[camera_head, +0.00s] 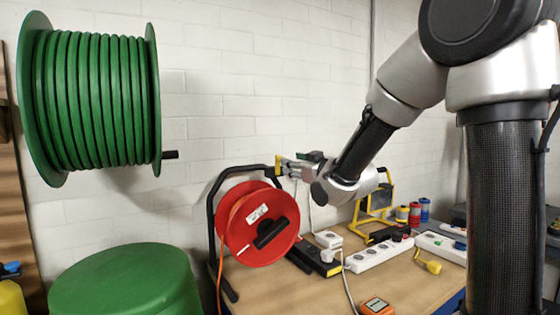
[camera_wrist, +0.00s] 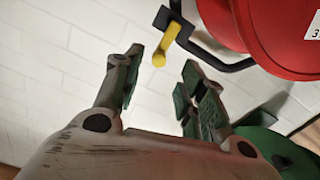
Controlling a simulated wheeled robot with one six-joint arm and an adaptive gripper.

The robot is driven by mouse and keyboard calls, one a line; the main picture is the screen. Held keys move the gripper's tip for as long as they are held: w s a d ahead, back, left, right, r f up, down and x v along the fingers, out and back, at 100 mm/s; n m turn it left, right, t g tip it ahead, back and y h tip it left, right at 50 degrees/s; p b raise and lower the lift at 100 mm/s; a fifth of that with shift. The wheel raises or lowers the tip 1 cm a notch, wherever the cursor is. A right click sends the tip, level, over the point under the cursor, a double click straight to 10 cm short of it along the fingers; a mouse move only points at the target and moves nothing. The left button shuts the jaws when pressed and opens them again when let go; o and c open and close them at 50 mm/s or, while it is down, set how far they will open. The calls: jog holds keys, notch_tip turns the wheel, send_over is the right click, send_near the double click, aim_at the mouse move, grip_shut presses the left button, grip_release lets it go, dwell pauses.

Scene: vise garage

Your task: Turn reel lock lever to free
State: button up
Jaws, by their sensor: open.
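A red cable reel (camera_head: 235,245) stands on the workbench in a black tube frame (camera_head: 213,205). The reel lock lever (camera_head: 278,165) is a small yellow piece at the upper right of that frame, right by my gripper (camera_head: 289,166). In the wrist view the yellow lever (camera_wrist: 167,45) sticks out from a dark block on the frame, beyond the fingertips. There my gripper (camera_wrist: 163,62) is open and empty, with the lever's end showing between and just past its two fingers. I cannot tell whether a finger touches it. The red reel (camera_wrist: 285,38) fills the upper right of the wrist view.
A large green hose reel (camera_head: 95,100) hangs on the wall at left, above a green drum (camera_head: 125,280). Power strips (camera_head: 380,255), an orange meter (camera_head: 377,306), a yellow stand (camera_head: 372,212) and small spools (camera_head: 413,212) crowd the bench (camera_head: 420,290). The white wall is close behind.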

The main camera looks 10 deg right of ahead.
jog(key=x, duration=0.7)
jog(key=shift+w+a+r, duration=0.15)
jog(key=shift+w+r, duration=0.05)
jog(key=shift+w, duration=0.2)
jog(key=shift+c, duration=0.5)
